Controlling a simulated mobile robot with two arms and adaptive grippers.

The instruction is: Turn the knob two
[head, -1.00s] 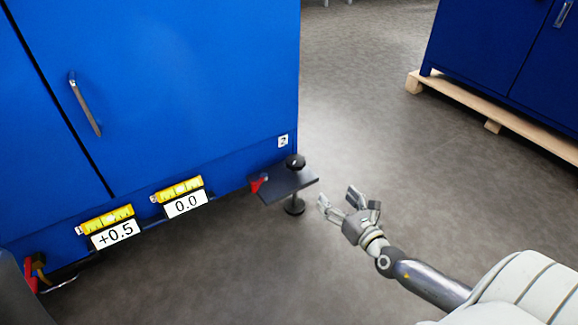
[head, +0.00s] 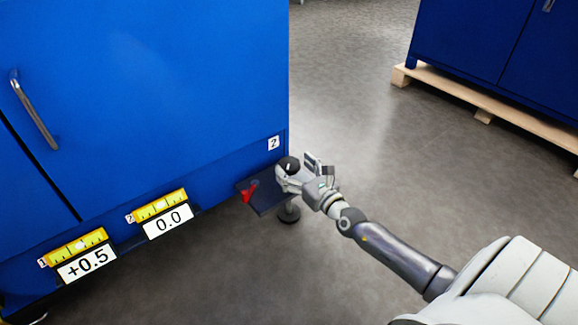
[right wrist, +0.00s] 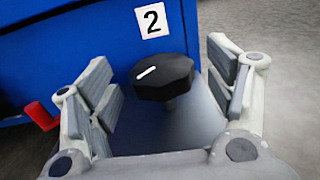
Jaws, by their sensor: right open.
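The black knob (right wrist: 163,77) with a white line on its top sits below the label "2" (right wrist: 152,20) in the right wrist view. It stands above a dark plate (right wrist: 190,125) at the cabinet's lower corner. In the head view the knob (head: 289,164) shows beside my right gripper (head: 296,170). My right gripper is open, with one finger on each side of the knob; in the right wrist view (right wrist: 172,92) gaps show between the fingers and the knob. My left gripper is not in view.
The blue cabinet (head: 150,90) stands close on the left. A red part (head: 247,195) sits by the plate. Yellow levels with displays "+0.5" (head: 87,264) and "0.0" (head: 168,222) line its lower edge. Another blue cabinet on a wooden pallet (head: 470,102) stands right; the floor between is clear.

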